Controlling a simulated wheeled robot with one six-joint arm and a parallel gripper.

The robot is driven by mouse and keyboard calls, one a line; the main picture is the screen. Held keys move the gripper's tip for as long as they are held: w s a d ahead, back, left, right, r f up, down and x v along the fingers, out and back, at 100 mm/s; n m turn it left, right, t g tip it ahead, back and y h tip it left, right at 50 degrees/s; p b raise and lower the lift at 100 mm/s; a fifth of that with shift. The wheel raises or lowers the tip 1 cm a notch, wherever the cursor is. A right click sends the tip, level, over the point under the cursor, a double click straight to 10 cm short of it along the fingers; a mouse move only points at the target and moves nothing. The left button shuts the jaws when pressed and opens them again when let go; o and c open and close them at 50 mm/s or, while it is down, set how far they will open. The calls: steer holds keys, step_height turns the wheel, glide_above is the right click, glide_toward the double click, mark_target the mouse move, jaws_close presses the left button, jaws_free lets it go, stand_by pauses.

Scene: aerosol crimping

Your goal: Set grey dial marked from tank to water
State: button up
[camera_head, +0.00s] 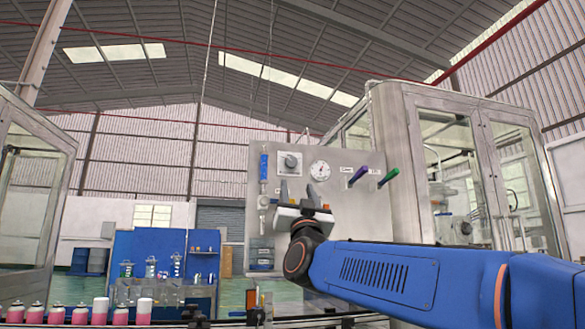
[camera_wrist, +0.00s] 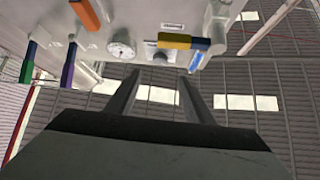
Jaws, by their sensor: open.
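The grey dial (camera_head: 290,163) sits on an upright metal panel, between a blue-topped fitting and a white round gauge. Its markings are too small to read, so I cannot tell its setting. My gripper (camera_head: 297,187) is in front of the panel, a little below the dial, fingers pointing up and apart with nothing between them. In the wrist view, the dial (camera_wrist: 160,57) shows partly beyond the open gripper (camera_wrist: 159,77), near the gap between the fingertips. The fingers look apart from it.
The panel (camera_head: 262,160) also carries the gauge (camera_head: 319,170), a purple lever (camera_head: 358,176), a green lever (camera_head: 388,177) and the blue-topped fitting (camera_head: 264,166). A yellow handle (camera_wrist: 185,41) and orange handle (camera_wrist: 85,14) stick out near my gripper. A glass cabinet (camera_head: 465,180) stands right.

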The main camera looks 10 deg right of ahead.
mark_target(292, 164)
steer(key=x, duration=1.3)
steer(key=shift+w+r, duration=0.15)
steer(key=shift+w, duration=0.1)
steer(key=c, duration=1)
